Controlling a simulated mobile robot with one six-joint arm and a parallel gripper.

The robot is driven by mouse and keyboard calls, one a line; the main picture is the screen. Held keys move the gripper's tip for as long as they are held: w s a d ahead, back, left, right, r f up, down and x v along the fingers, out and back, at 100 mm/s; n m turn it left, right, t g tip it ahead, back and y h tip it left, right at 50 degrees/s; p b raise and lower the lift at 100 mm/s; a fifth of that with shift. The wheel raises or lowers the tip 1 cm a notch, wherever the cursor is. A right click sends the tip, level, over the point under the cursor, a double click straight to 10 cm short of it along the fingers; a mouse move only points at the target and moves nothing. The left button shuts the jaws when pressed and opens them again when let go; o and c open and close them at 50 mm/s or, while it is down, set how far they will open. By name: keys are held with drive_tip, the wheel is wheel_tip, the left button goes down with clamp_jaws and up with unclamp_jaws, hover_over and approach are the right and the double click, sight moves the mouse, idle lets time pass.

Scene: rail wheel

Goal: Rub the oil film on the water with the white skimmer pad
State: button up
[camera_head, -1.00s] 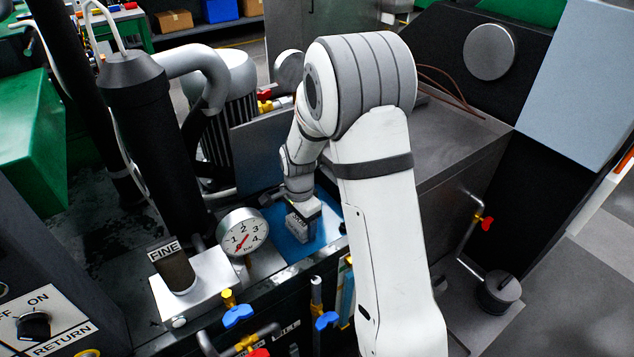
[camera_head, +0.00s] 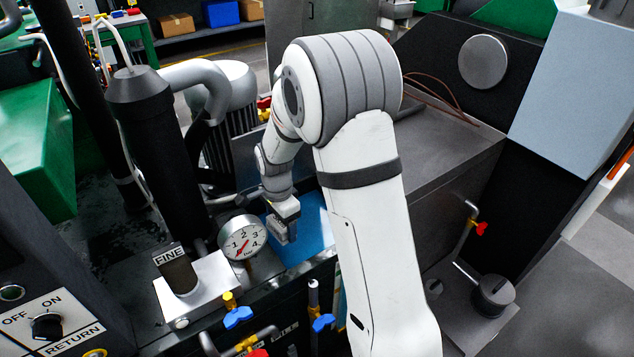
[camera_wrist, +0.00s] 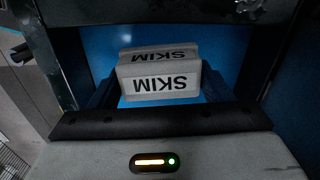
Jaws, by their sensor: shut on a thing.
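My gripper (camera_head: 284,212) points down over the blue water (camera_head: 313,232) in the tank opening, behind the pressure gauge. It is shut on the white skimmer pad (camera_head: 280,231), whose top and side read SKIM in the wrist view (camera_wrist: 160,82). A dark finger lies on each side of the pad there. The water (camera_wrist: 215,42) shows around the pad as plain blue. I cannot make out a separate oil film on it. The pad's underside is hidden, so I cannot tell whether it touches the water.
The pressure gauge (camera_head: 242,239) stands close to the left of the pad. A black filter column (camera_head: 150,130) and a pump motor (camera_head: 232,105) rise further left and behind. Blue-handled valves (camera_head: 238,316) line the front. A grey metal cover (camera_head: 450,150) lies right of my arm.

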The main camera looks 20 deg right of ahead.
drive_tip(key=shift+r+p, duration=0.95)
drive_tip(key=shift+r, duration=0.85)
